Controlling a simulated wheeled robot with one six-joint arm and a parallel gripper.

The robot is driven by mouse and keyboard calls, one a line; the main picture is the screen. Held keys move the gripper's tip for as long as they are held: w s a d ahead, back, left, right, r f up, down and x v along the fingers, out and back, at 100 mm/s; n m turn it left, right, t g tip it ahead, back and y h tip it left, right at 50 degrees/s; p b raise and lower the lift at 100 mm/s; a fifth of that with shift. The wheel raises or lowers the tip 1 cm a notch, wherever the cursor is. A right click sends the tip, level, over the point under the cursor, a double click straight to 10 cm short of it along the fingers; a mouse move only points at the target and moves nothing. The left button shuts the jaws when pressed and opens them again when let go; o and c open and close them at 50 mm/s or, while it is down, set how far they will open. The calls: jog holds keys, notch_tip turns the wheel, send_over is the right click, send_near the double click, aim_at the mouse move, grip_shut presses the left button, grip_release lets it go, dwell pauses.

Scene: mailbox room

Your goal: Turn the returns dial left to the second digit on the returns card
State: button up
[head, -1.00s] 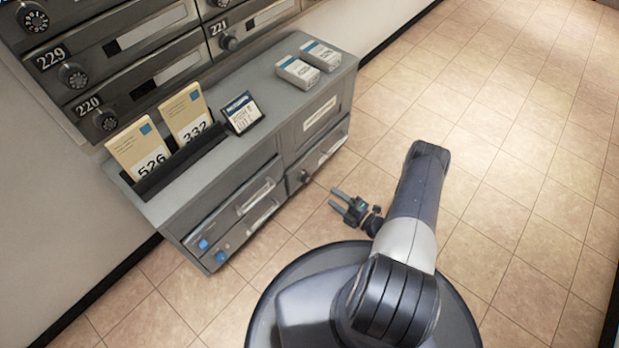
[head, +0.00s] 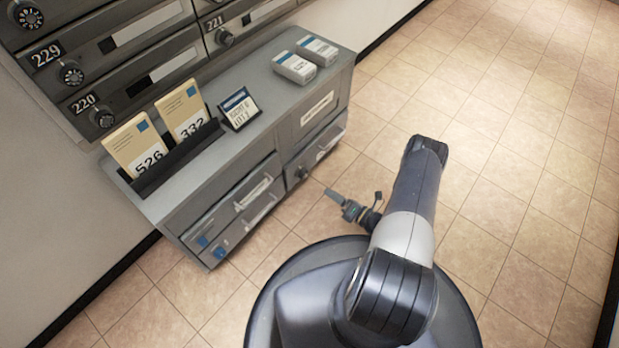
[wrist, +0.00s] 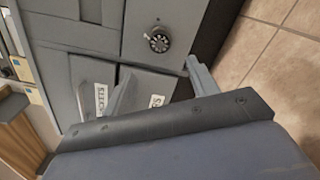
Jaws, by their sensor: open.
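The returns dial (head: 302,172) is a small dark round knob on the right lower front of the grey cabinet. In the wrist view, the dial (wrist: 158,42) shows a ring of pale marks around a light centre, too small to read. My gripper (head: 333,195) is apart from the cabinet front, a little right of the dial. In the wrist view, my gripper (wrist: 160,70) has its fingers spread and empty, with the dial ahead between them. The returns card (head: 240,108) is a small dark-framed card propped on the cabinet top; I cannot read its print surely.
A dark holder (head: 181,160) on the cabinet top (head: 232,143) carries envelopes marked 526 and 332. Two small white-and-blue boxes (head: 294,68) stand at the back right. Numbered mailboxes with dials (head: 71,74) rise behind. The tiled floor (head: 500,200) to the right is clear.

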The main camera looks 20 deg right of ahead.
aim_at(306, 176)
jog(key=shift+n, duration=0.3)
jog(key=b+x, duration=0.3)
jog(key=x, duration=0.7)
jog(key=shift+w+a, duration=0.2)
jog(key=shift+w, duration=0.15)
jog(key=c, duration=1)
jog(key=shift+n, duration=0.3)
jog(key=n, duration=0.6)
jog(key=shift+n, duration=0.3)
jog(key=n, duration=0.6)
